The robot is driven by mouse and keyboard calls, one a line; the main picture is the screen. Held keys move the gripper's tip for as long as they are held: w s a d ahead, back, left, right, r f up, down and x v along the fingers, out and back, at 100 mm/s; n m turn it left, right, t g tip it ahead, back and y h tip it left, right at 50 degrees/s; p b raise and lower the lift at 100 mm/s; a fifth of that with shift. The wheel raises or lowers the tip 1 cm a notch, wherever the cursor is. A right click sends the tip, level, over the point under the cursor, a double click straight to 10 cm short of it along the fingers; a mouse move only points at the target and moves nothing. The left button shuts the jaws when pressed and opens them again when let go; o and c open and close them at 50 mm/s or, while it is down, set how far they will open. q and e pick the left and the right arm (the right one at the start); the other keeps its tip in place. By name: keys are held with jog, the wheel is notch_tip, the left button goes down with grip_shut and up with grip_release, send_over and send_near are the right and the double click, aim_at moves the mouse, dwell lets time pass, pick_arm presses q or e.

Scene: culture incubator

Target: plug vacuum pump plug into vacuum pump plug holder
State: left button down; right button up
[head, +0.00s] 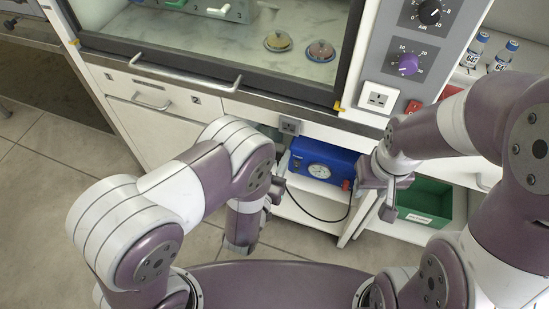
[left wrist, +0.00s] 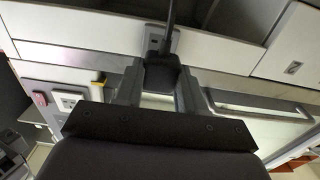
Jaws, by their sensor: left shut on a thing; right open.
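The black vacuum pump plug (left wrist: 162,77) sits between the two fingers of my left gripper (left wrist: 160,88) in the left wrist view, with its cable running up. In the head view my left gripper (head: 277,188) is left of the blue vacuum pump (head: 322,160), low before the cabinet; the plug is hard to make out there. A grey socket (head: 289,126) is on the cabinet front above my left gripper. It shows beyond the plug in the left wrist view (left wrist: 154,42), apart from it. A white socket (head: 380,98) is on the right panel. My right gripper (head: 377,192) is open and empty.
A black cable (head: 335,220) loops below the pump toward my left gripper. A green bin (head: 425,200) stands right of my right gripper. The cabinet's worktop edge (head: 220,95) and drawer handles (head: 150,103) stick out. Two bottles (head: 503,55) stand at upper right.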

pick_arm(q)
jog(key=shift+b+x, duration=0.5)
jog(key=shift+x, duration=2.15)
pick_arm(e)
jog(key=shift+f, duration=0.55)
pick_arm(q)
jog(key=shift+w+d, duration=0.2)
jog(key=shift+w, duration=0.25)
pick_arm(e)
jog(key=shift+f, duration=0.15)
pick_arm(q)
jog(key=c, duration=0.6)
grip_release()
